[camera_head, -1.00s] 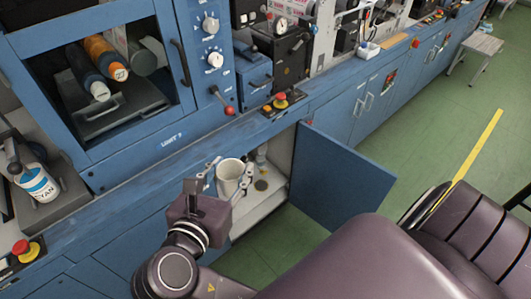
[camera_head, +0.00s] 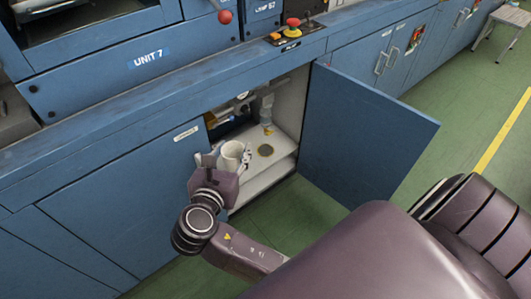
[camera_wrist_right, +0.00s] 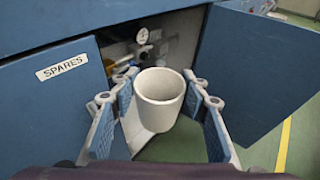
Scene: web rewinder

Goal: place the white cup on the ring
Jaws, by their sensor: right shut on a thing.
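The white cup (camera_head: 232,156) is upright between the fingers of my right gripper (camera_head: 229,162), which is shut on it. In the wrist view the cup (camera_wrist_right: 160,97) is seen from above its open rim, with a blue-padded finger on each side. The cup is at the mouth of the open cabinet, left of the ring. The ring (camera_head: 265,150) is a dark round mark with a yellowish rim on the pale cabinet floor. The cup hides the ring in the wrist view. My left gripper is not in view.
The cabinet door (camera_head: 358,135) stands open on the right. The closed "SPARES" panel (camera_head: 140,190) is on the left. A grey fitting (camera_head: 265,108) stands behind the ring, and a gauge (camera_wrist_right: 142,36) and piping are deeper inside. The cabinet floor around the ring looks clear.

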